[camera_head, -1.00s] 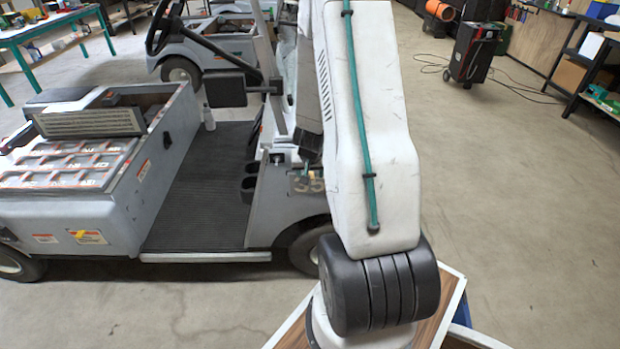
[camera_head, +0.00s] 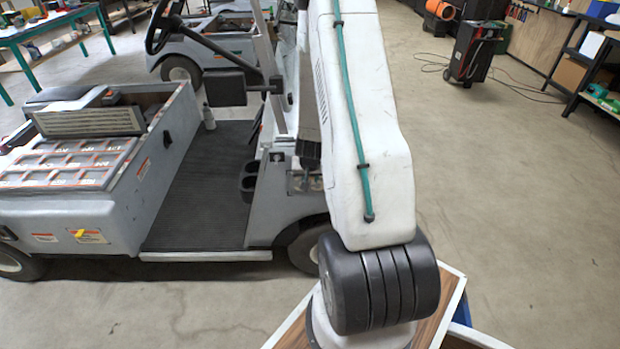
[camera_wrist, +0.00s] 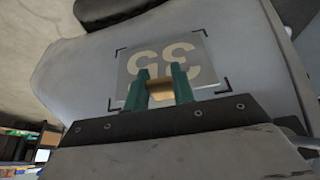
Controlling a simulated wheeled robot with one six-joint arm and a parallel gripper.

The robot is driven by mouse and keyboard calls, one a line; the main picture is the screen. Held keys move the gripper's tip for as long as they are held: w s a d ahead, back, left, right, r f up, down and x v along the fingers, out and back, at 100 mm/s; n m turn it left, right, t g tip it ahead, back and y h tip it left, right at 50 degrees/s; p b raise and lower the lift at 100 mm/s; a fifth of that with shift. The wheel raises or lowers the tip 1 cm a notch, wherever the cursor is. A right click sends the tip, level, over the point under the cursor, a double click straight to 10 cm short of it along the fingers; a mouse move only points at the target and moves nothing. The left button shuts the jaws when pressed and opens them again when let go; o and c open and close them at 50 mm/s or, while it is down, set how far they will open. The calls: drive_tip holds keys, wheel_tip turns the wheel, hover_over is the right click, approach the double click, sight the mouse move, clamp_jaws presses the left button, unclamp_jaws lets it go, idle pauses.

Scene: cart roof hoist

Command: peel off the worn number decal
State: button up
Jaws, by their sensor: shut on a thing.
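The worn number decal (camera_wrist: 193,62) is a grey plate with pale, faded digits, upside down in the wrist view. It lies on the cart's grey front panel, with black corner marks around it. In the head view the decal (camera_head: 299,183) is partly covered by my arm. My gripper (camera_wrist: 161,70) has its two teal fingers over the decal's near edge. It is shut on a small tan tab (camera_wrist: 160,90) at that edge. The decal's face looks flat against the panel. The fingertips are hidden in the head view.
The grey cart (camera_head: 275,215) stands at left, with an open floor well and a steering wheel (camera_head: 165,27). A second cart (camera_head: 222,42) is behind it. A black wheeled machine (camera_head: 473,52) stands at the back right.

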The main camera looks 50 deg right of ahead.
drive_tip(key=shift+s+a, duration=1.05)
drive_tip(key=shift+a, duration=0.15)
clamp_jaws()
idle(1.0)
drive_tip(key=shift+s+a, duration=0.95)
drive_tip(key=shift+a, duration=0.2)
drive_tip(key=shift+s+a, duration=0.95)
drive_tip(key=shift+a, duration=0.15)
